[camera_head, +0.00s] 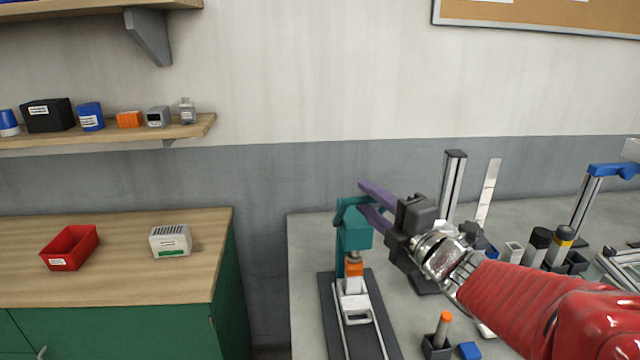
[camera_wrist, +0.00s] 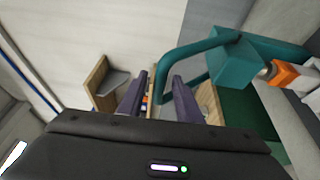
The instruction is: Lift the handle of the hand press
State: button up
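The hand press (camera_head: 354,232) is teal and stands upright on a dark base at the left end of the grey bench. Its teal handle (camera_wrist: 198,46) is a bent bar, seen in the wrist view running from the press head toward my fingertips. My gripper (camera_head: 364,197) is at the press head, coming from the right. In the wrist view its two purple fingers (camera_wrist: 160,80) are apart. The lower end of the handle appears to lie in the gap between them. I cannot tell whether either finger touches it. The fingers partly hide the handle in the head view.
An orange-tipped object in a dark holder (camera_head: 437,349) and a blue block (camera_head: 468,350) sit near the front of the bench. A metal column (camera_head: 453,185) stands behind my gripper. A green cabinet (camera_head: 110,330) with a red bin (camera_head: 70,262) is to the left, across a gap.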

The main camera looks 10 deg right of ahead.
jog(key=shift+x, duration=1.95)
jog(key=shift+f, duration=0.1)
grip_shut()
jog(key=shift+a, duration=0.1)
